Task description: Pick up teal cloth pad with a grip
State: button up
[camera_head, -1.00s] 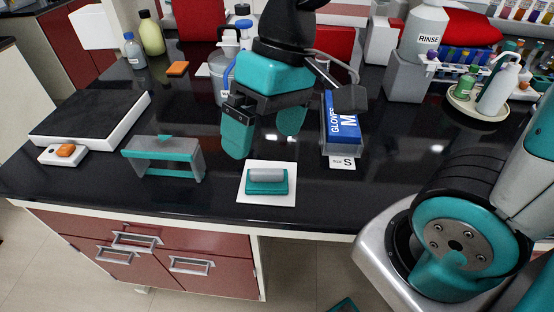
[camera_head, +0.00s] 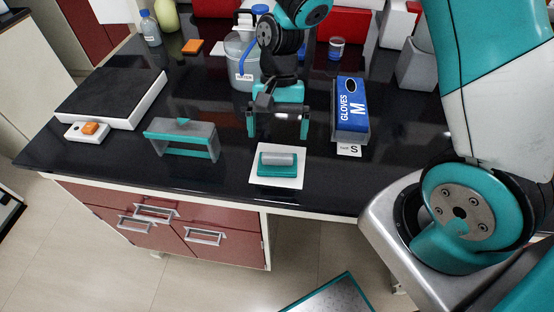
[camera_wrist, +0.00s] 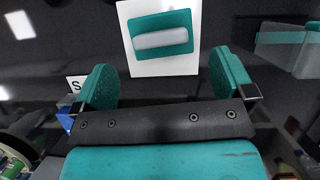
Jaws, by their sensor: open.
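The teal cloth pad (camera_head: 268,169) lies on a white square sheet (camera_head: 291,182) near the front edge of the black bench. A light grey grip (camera_head: 278,159) runs along its top. My gripper (camera_head: 278,131) is open and empty, above and a little behind the pad. In the wrist view the pad (camera_wrist: 181,48) with its grey grip (camera_wrist: 161,39) shows beyond my gripper (camera_wrist: 163,78), between the lines of the two teal fingers. The fingers do not touch the pad.
A blue glove box (camera_head: 349,108) stands right of my gripper. A grey and teal bracket-like frame (camera_head: 184,138) stands to the left. A black-topped slab (camera_head: 108,96) and a small white block with an orange piece (camera_head: 90,128) are farther left. Bench around the pad is clear.

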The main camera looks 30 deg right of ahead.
aim_at(278, 154)
jog(key=shift+p+x, duration=0.75)
jog(key=shift+x, duration=2.65)
jog(key=shift+w+d+f, duration=0.1)
jog(key=shift+d, duration=0.05)
jog(key=c, duration=0.9)
